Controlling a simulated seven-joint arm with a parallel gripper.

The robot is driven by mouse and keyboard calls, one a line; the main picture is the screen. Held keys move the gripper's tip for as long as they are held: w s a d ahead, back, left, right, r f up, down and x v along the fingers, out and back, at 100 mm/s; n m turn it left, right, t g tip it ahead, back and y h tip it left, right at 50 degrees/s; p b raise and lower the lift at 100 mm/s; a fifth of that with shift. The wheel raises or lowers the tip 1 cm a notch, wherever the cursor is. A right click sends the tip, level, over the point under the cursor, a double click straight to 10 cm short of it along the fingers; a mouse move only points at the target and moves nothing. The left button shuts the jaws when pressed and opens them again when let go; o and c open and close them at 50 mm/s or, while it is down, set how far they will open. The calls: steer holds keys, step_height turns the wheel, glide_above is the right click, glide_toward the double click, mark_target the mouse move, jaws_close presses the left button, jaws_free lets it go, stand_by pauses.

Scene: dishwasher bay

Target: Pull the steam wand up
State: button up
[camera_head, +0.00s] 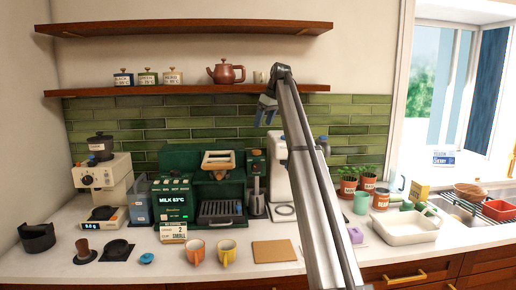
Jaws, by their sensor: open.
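A slim dark unit (256,185) stands against the right side of the green espresso machine (185,165). It has a grey upright part that looks like the steam wand, but it is too small to be certain. A display on the machine reads MILK 63°C. My gripper (266,112) is open and empty, with bluish fingers pointing down. It appears in front of the green tiles, above the wand unit in the picture and apart from it. My arm crosses the picture from the lower right and hides part of the counter and of the white appliance behind it.
A white appliance (277,165) stands right of the wand unit. Orange (196,250) and yellow (227,251) mugs and a tan board (274,251) lie in front. A wooden shelf (180,88) with a teapot (226,72) runs above. A grinder (101,180) stands left.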

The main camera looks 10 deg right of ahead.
steer(key=d, duration=0.1)
glide_toward(256, 151)
steer(key=x, duration=0.8)
steer(key=shift+w+d, duration=0.2)
steer(key=shift+r, duration=0.1)
jaws_close()
stand_by(0.5)
